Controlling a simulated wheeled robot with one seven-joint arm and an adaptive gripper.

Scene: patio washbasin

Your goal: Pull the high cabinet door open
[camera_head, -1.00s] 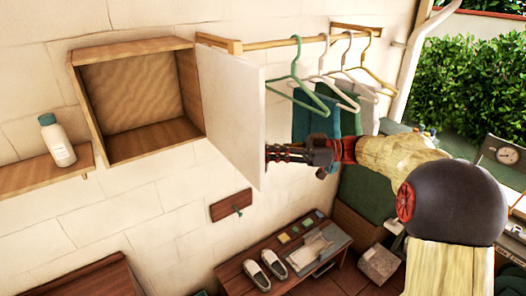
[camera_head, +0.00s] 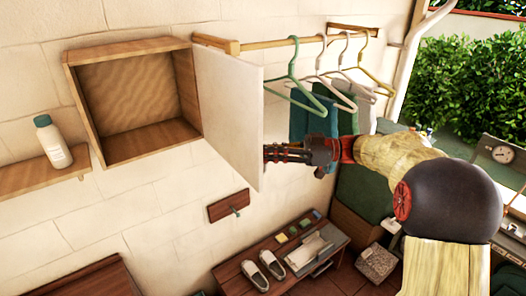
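The high cabinet (camera_head: 135,49) is a wooden box on the wall at the upper left, and its inside looks empty. Its white door (camera_head: 232,115) is swung wide open on the right side, standing out from the wall. My gripper (camera_head: 272,153) is at the right, outer face of the door, near its free edge. The fingertips meet or pass behind the door's edge, so I cannot tell whether they touch or grip anything. No handle shows; that face of the door is mostly hidden.
A rail with several hangers (camera_head: 292,85) and hanging cloths is right of the door, close behind my arm. A shelf (camera_head: 40,174) with a white bottle (camera_head: 53,142) is at the left. A low bench (camera_head: 235,268) with white shoes stands below. The wall under the cabinet is mostly clear.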

